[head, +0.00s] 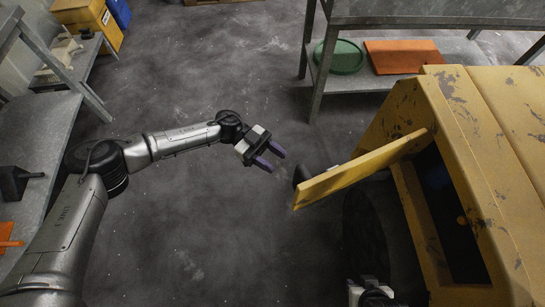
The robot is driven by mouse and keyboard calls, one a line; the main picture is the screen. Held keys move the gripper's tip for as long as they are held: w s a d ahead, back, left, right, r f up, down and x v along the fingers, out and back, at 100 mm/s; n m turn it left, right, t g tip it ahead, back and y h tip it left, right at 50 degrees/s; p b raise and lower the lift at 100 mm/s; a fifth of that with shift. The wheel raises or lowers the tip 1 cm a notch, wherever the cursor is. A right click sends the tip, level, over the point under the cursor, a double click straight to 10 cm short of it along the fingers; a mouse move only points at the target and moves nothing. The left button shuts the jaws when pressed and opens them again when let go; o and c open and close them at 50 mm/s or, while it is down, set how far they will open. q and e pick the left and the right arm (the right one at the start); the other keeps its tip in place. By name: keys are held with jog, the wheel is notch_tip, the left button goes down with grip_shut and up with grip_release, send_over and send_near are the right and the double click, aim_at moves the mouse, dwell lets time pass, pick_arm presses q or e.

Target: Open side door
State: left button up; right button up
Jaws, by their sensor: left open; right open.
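The side door (362,170) is a yellow panel standing out from the side of the worn yellow press (505,130). It is swung open, and a dark opening (435,190) shows behind it. A dark knob-like part (301,175) shows at the door's outer end, partly hidden by the panel. My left gripper (271,161), with purple fingertips, is open and empty, to the left of the door's outer end and apart from it. My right gripper (371,294) is at the bottom edge, below the door; it is open, but its fingers are hardly visible.
A grey shelf (440,20) at the back holds a green round lid (340,57) and an orange panel (400,56). A grey bench (45,130) runs along the left. The dark floor between bench and press is mostly clear.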

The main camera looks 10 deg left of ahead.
aim_at(296, 175)
pick_arm(q)
jog(key=shift+s+d, duration=0.25)
jog(key=shift+d, duration=0.15)
jog(key=p+x, duration=0.1)
jog(key=x, duration=0.5)
jog(key=shift+s+d, duration=0.15)
jog(key=shift+d, duration=0.2)
jog(key=shift+a, duration=0.1)
jog(key=c, duration=0.8)
jog(key=shift+o, duration=0.2)
jog(key=shift+w, duration=0.25)
jog(key=w+b, duration=0.1)
jog(key=w+a+b, duration=0.1)
jog(key=w+b, duration=0.1)
jog(key=w, duration=0.1)
jog(key=shift+w+a+f+b, duration=0.1)
jog(key=shift+a+f+b, duration=0.05)
jog(key=shift+a+b, duration=0.25)
jog(key=shift+w+b, duration=0.35)
jog(key=shift+w, duration=0.05)
jog(key=shift+w+a, duration=0.1)
jog(key=shift+w, duration=0.1)
jog(key=shift+w+a+b, duration=0.1)
jog(key=shift+w+b, duration=0.35)
jog(key=shift+b, duration=0.1)
jog(key=shift+w+b, duration=0.4)
jog(key=shift+w, duration=0.05)
jog(key=shift+w+a+b, duration=0.2)
jog(key=shift+w+b, duration=0.4)
jog(key=shift+w, duration=0.1)
